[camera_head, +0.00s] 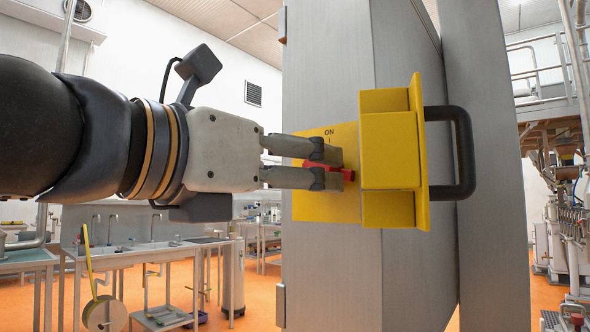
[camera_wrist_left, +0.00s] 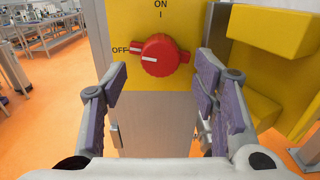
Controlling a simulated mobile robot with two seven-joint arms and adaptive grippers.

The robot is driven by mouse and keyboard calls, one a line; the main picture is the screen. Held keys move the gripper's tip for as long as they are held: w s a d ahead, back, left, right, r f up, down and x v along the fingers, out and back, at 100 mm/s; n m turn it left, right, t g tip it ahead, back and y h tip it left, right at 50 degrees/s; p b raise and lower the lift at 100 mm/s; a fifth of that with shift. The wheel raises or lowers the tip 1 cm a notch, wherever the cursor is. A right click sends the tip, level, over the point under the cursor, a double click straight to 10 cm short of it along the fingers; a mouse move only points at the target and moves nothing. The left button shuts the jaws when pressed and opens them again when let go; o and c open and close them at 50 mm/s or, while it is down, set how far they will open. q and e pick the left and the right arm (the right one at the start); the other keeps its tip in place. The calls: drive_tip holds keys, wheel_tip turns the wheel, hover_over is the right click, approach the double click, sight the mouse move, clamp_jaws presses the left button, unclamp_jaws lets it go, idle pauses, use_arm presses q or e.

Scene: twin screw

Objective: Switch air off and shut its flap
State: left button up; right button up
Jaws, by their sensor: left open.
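The red knob (camera_wrist_left: 160,55) sits on a yellow panel (camera_head: 325,207) marked ON above and OFF at the left. Its white mark points left, at OFF. My left gripper (camera_head: 325,163) is open, one finger above the other in the head view, and largely covers the knob (camera_head: 347,174). In the wrist view the left gripper (camera_wrist_left: 161,75) has its fingertips on either side of the knob, with gaps visible; contact cannot be told. The yellow flap (camera_head: 419,150), with blocks on its face (camera_wrist_left: 275,35) and a black handle (camera_head: 465,152), stands open right of the panel. My right gripper is out of view.
The panel is on a tall grey metal cabinet (camera_head: 340,280). A grey upright face (camera_head: 490,250) stands behind the handle. Work tables (camera_head: 140,252) stand at the back left, and pipework (camera_head: 570,215) at the far right. Orange floor lies around.

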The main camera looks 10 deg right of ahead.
use_arm(q)
drive_tip(key=shift+x, duration=1.3)
drive_tip(key=shift+r, duration=0.1)
drive_tip(key=c, duration=1.2)
drive_tip(key=shift+o, duration=0.2)
drive_tip(key=shift+n, duration=1.1)
drive_tip(key=o, duration=1.2)
drive_tip(key=shift+c, duration=0.2)
drive_tip(key=v, duration=1.2)
